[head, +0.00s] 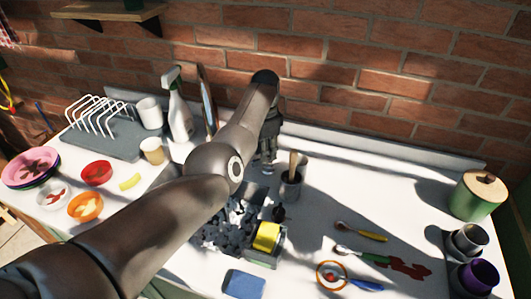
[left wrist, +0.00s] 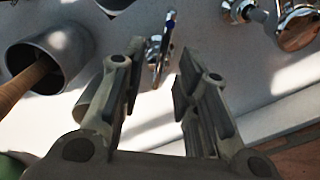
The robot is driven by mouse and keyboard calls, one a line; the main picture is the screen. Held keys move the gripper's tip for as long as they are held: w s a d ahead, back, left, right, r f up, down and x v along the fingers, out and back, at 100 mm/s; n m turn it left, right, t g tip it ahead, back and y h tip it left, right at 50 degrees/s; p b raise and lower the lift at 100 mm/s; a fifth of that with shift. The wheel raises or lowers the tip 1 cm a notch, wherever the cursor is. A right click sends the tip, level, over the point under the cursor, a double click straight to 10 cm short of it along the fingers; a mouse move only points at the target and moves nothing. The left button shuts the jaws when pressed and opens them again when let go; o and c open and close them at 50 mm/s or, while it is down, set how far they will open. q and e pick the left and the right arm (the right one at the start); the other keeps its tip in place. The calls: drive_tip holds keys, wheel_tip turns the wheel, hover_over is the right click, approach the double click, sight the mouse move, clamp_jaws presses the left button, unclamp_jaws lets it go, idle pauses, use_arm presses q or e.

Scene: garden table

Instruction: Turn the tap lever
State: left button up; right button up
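My left arm reaches across the head view from the lower left, and its left gripper (head: 268,158) points down near the back of the counter. In the left wrist view the left gripper (left wrist: 160,58) is open, with a clear gap between its fingers. A slim chrome tap lever (left wrist: 158,55) with a blue mark lies in line with that gap; I cannot tell whether a finger touches it. More chrome tap parts (left wrist: 298,25) show at the upper right there. In the head view my arm hides most of the tap. My right gripper is not in view.
A grey cup with a wooden handle (left wrist: 45,55) stands close beside the left gripper. A sponge caddy with a yellow sponge (head: 266,236), a spray bottle (head: 178,110) and a dish rack (head: 100,135) are around the arm. The brick wall (head: 360,75) is close behind.

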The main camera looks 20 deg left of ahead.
use_arm(q)
drive_tip(key=shift+f, duration=1.05)
clamp_jaws()
drive_tip(key=shift+n, duration=0.5)
unclamp_jaws()
